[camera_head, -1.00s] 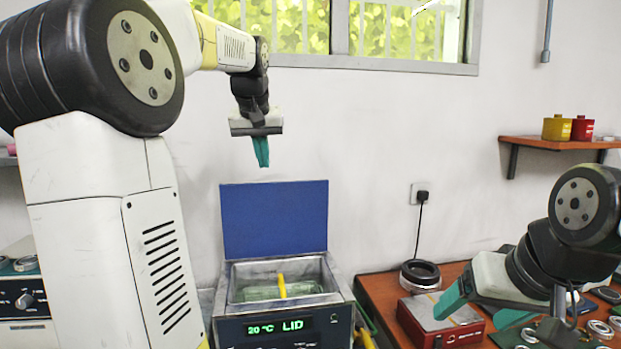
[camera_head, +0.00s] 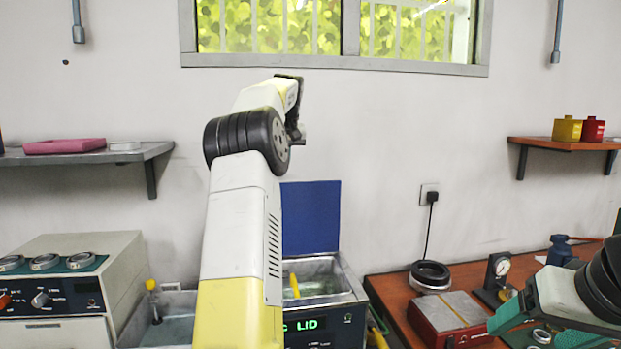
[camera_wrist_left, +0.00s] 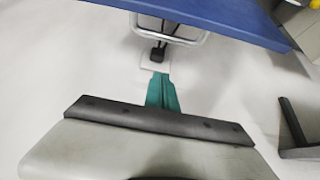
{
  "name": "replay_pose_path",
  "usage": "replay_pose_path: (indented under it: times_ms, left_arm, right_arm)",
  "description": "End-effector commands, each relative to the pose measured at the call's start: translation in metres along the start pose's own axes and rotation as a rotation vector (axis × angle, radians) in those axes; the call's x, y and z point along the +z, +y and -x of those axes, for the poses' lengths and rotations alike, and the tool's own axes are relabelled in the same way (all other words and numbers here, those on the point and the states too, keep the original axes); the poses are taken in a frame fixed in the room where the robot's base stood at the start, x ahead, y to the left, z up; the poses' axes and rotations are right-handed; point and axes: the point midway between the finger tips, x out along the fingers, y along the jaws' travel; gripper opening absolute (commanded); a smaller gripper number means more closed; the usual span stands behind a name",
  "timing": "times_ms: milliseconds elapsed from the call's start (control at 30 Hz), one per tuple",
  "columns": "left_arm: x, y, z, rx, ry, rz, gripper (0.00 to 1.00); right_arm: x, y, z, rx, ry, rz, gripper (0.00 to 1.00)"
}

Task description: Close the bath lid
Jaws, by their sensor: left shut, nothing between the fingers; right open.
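The bath (camera_head: 350,290) is a metal box with a green display reading LID. Its blue lid (camera_head: 315,215) stands upright at the back, open, partly hidden by my left arm. In the left wrist view the blue lid (camera_wrist_left: 215,12) crosses the top, with a metal bar handle below its edge. My left gripper (camera_wrist_left: 161,92) is shut and empty, its green fingers pointing towards the handle but apart from it. In the head view the left fingers are hidden behind my arm. My right gripper (camera_head: 505,315) is open at the right, over the orange bench.
A yellow-handled item (camera_head: 294,286) is inside the bath. The orange bench (camera_head: 390,285) holds a red box (camera_head: 445,315), a black ring (camera_head: 430,275) and a gauge (camera_head: 498,270). A white machine (camera_head: 65,285) stands left. A wall shelf (camera_head: 560,143) is at the right.

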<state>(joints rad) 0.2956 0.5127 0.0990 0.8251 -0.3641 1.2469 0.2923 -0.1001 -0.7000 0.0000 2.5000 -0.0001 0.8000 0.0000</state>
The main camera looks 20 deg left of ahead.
Motion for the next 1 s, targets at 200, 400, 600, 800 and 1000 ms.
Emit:
replay_pose_path:
  times_ms: [200,400,600,800,1000]
  left_arm:
    - [0.002,0.0,-0.045,0.0,-0.001,-0.001,0.0]
    - [0.023,0.0,-0.034,0.0,0.0,-0.002,0.0]
    - [0.035,0.0,-0.029,0.0,0.001,-0.002,0.0]
    - [0.038,0.0,-0.029,0.001,0.001,-0.001,0.0]
    - [0.038,0.0,-0.029,0.001,0.001,-0.001,0.0]
  right_arm:
    - [0.0,0.0,0.0,0.0,0.0,0.0,0.77]
    - [0.0,0.0,0.0,0.0,0.001,0.0,0.77]
    - [0.0,0.0,0.0,0.0,0.0,0.0,0.77]
    - [0.0,0.0,0.0,0.0,0.0,0.0,0.77]
    - [0.0,0.0,0.0,0.0,0.0,0.0,0.77]
